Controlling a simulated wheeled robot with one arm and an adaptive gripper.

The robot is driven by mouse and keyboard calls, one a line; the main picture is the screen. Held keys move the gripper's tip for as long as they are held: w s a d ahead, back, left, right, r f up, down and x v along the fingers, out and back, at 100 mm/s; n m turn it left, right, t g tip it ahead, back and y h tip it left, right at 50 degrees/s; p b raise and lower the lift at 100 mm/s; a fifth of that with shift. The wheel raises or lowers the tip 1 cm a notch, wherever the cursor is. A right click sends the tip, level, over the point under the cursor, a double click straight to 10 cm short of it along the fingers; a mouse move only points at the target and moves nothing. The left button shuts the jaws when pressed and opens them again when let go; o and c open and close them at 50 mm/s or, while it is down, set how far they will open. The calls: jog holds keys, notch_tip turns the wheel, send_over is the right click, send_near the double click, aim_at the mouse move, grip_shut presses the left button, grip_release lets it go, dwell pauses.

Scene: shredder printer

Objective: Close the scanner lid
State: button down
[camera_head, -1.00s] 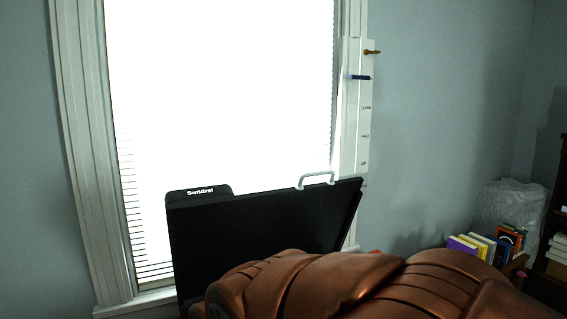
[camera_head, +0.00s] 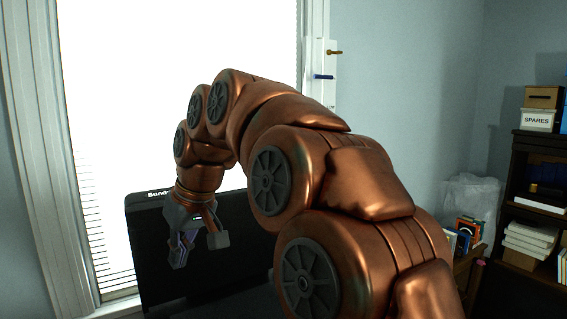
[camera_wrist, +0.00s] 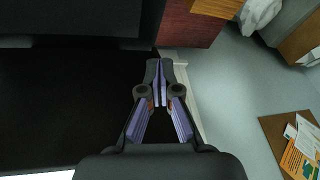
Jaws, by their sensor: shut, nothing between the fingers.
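The black scanner lid (camera_head: 152,245) stands raised in front of the bright window in the head view, with white lettering at its top left. My arm hides its right part, and its white handle is not visible. A dark flat surface (camera_head: 225,302) lies at its foot, probably the scanner body. My gripper (camera_head: 178,262) points down in front of the lid's left part; I cannot tell if it touches. In the wrist view the fingers (camera_wrist: 158,72) are shut and empty. A large black surface (camera_wrist: 60,105) fills the left of that view; I cannot tell which part it is.
A reddish-brown wooden piece (camera_wrist: 188,22) is beyond the fingertips in the wrist view, with grey floor (camera_wrist: 245,90) to the right. In the head view a dark shelf (camera_head: 540,175) with boxes and books stands at the far right.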

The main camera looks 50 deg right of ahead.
jog(key=w+d+r+m+t+h, duration=0.1)
jog(key=w+d+r+t, duration=0.2)
jog(key=d+r, duration=1)
jog(key=s+d+r+m+t+h+b, duration=0.1)
jog(key=s+d+r+h, duration=0.2)
jog(key=d, duration=0.4)
jog(key=s+d+r+m+t+h, duration=0.1)
jog(key=s+d+r+t, duration=0.2)
jog(key=d, duration=0.5)
jog(key=shift+g, duration=0.6)
jog(key=shift+w+d+f+p, duration=0.15)
jog(key=shift+w+f+p, duration=0.15)
jog(key=shift+w+f, duration=0.6)
jog(key=shift+w+d+f+p, duration=0.15)
jog(key=shift+w+f+p, duration=0.15)
jog(key=shift+f, duration=1.15)
jog(key=shift+w+d+f+p, duration=0.15)
jog(key=shift+w+f+p, duration=0.15)
jog(key=shift+w+f, duration=0.6)
jog(key=shift+s+f, duration=0.35)
